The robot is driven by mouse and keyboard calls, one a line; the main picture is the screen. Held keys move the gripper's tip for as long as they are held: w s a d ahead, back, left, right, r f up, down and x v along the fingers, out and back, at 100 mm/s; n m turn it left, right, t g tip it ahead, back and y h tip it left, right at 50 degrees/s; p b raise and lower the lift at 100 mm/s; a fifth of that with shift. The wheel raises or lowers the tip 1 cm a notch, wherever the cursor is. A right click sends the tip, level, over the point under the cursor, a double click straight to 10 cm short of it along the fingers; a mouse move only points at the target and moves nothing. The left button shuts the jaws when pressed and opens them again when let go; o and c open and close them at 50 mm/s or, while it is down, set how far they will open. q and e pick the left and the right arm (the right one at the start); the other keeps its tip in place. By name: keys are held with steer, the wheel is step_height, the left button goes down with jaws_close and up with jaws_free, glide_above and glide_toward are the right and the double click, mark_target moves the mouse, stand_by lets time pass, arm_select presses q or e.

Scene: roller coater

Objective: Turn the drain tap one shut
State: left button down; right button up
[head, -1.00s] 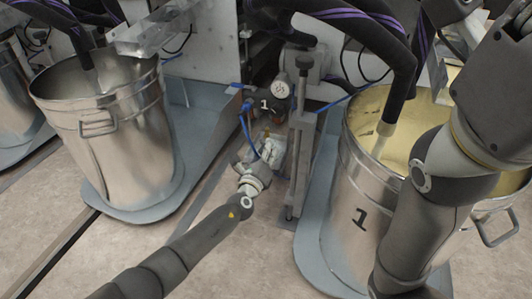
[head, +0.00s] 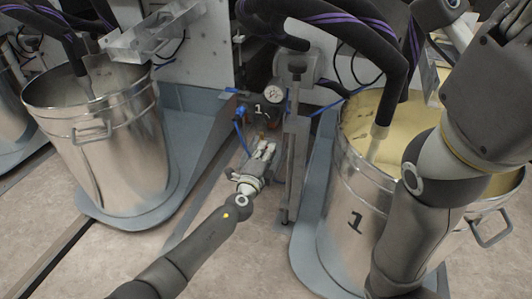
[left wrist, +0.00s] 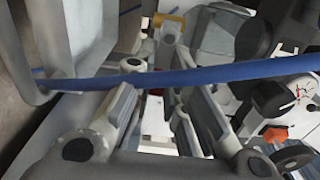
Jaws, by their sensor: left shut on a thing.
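My left gripper (head: 264,150) reaches low between the two drums, in front of the unit marked 1 (head: 262,110). In the left wrist view its fingers (left wrist: 166,92) are closed in on a small part, mostly hidden by them, which I take to be the handle of drain tap one. A yellow piece (left wrist: 168,20) shows just beyond the fingertips. The tap's exact angle cannot be seen. A blue hose (left wrist: 190,78) crosses in front of the fingers in the wrist view. My right arm shows at the right, but its gripper is not visible.
A metal drum (head: 115,150) stands at left. Drum 1 (head: 345,235), holding cream-coloured liquid (head: 365,135), stands at right. A grey upright post (head: 293,160) is close to the right of my left gripper. A pressure gauge (head: 275,92) sits behind. Bare floor lies in front.

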arm_select(q)
steer(key=shift+n, duration=0.3)
steer(key=c, duration=1.5)
jaws_free()
steer(key=shift+o, duration=0.2)
steer(key=v, duration=1.2)
